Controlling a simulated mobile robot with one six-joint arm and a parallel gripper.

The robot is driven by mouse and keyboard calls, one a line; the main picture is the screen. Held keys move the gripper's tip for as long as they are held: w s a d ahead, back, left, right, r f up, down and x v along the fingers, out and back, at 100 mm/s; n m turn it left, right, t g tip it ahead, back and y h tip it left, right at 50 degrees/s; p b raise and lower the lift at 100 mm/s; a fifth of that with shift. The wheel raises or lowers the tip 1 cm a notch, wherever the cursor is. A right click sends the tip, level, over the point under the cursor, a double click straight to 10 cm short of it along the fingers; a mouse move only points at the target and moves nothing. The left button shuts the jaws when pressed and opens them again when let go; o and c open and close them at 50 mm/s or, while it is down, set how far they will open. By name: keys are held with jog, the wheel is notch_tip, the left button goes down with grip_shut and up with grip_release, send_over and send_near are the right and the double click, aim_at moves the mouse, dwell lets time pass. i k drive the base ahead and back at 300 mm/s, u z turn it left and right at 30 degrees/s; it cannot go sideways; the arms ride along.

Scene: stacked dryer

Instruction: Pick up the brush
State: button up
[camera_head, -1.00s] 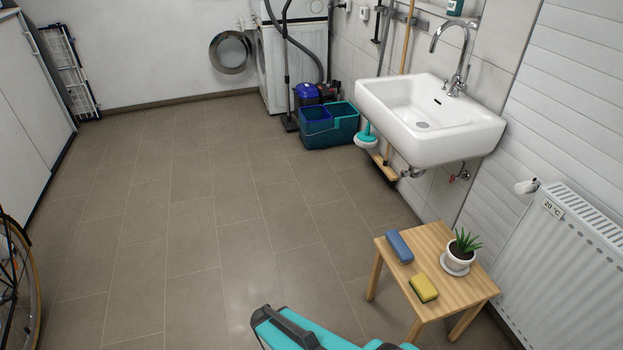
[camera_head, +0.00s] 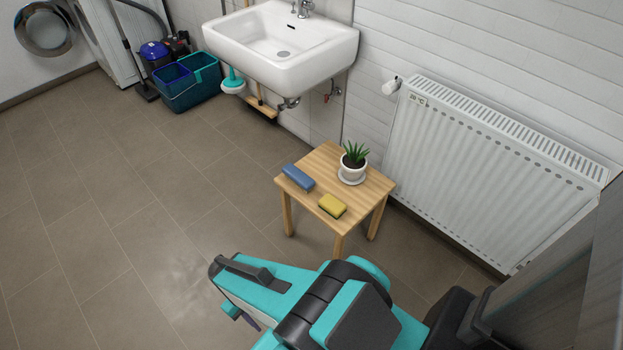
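A blue oblong block (camera_head: 298,178), which looks like the brush, lies on a small wooden table (camera_head: 323,157) near its left edge. Its bristles cannot be made out. My teal and black arm reaches in from the lower right, in front of the table. What seems to be my gripper (camera_head: 241,316) hangs below the arm's left end, over the floor and apart from the brush. It is mostly hidden, so I cannot tell whether it is open or shut.
A yellow sponge (camera_head: 332,206) and a potted plant (camera_head: 352,163) on a saucer share the table. A white radiator (camera_head: 480,165) stands to the right. A sink (camera_head: 280,45) hangs behind. Blue and teal buckets (camera_head: 187,85) are at the back left. The left floor is clear.

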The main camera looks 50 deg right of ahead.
aim_at(301, 180)
jog(key=z, duration=4.6)
jog(key=i, duration=0.1)
jog(key=u, duration=3.15)
jog(key=k, duration=0.9)
jog(key=u, duration=0.15)
jog(key=i, duration=0.8)
jog(key=z, duration=0.05)
